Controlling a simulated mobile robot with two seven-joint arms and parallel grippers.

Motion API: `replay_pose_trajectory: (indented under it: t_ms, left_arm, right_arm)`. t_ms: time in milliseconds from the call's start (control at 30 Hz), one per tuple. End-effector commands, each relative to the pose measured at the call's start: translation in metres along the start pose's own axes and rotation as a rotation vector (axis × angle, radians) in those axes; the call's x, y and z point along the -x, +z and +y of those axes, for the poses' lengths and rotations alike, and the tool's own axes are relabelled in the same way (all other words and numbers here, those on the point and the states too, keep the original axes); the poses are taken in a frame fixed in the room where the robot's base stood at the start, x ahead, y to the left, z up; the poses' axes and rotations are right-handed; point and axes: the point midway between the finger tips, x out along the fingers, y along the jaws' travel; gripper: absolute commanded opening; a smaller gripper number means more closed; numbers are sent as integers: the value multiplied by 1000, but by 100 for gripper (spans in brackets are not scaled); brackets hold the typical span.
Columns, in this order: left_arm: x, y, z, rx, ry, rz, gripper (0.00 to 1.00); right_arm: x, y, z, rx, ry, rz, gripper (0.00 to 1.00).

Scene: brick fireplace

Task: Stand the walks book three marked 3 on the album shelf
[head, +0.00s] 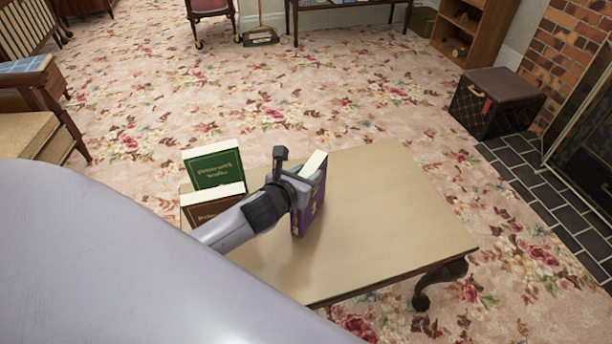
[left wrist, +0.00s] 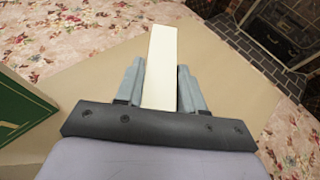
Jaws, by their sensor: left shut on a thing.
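A purple book (head: 311,204) stands upright on or just above the light wooden table (head: 400,220); I cannot tell whether it touches. My left gripper (head: 303,186) is shut on it from above. In the left wrist view, the book's pale page edge (left wrist: 160,55) sits between the two fingers. I cannot read a 3 on the book. A green book (head: 214,169) and a brown book (head: 215,209) stand at the table's left end, left of the gripper. No shelf marked for albums can be made out. My right gripper is out of view.
The table's right half is clear. A wooden shelf unit (head: 472,30) stands at the far right by the brick fireplace (head: 575,45). A dark box seat (head: 497,100) is on the floor before it. Flowered carpet (head: 330,100) lies open behind the table.

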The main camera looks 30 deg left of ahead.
Motion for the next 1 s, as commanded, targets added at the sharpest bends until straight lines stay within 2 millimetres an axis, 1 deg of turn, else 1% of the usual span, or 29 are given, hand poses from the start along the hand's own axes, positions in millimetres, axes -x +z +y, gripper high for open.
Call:
replay_pose_trajectory:
  t_ms: [33,233,267,300,333,633,733,867,1000]
  left_arm:
    - [0,4,0,0,-1,-7,0]
    - [-1,1,0,-1,-1,-7,0]
    - [-1,-2,0,0,1,-1,45]
    - [-1,-1,0,0,0,-1,58]
    - [-1,-1,0,0,0,-1,64]
    - [0,0,0,0,0,-1,64]
    - [4,1,0,-1,-1,1,64]
    - [20,2,0,-2,-1,0,64]
    - [48,2,0,-3,-2,1,64]
  right_arm:
    - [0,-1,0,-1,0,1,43]
    - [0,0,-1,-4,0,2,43]
    - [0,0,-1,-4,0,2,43]
    - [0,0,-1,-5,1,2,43]
    - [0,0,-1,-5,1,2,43]
    - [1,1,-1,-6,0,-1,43]
    - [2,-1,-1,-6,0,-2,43]
    - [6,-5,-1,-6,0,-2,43]
    - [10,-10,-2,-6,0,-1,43]
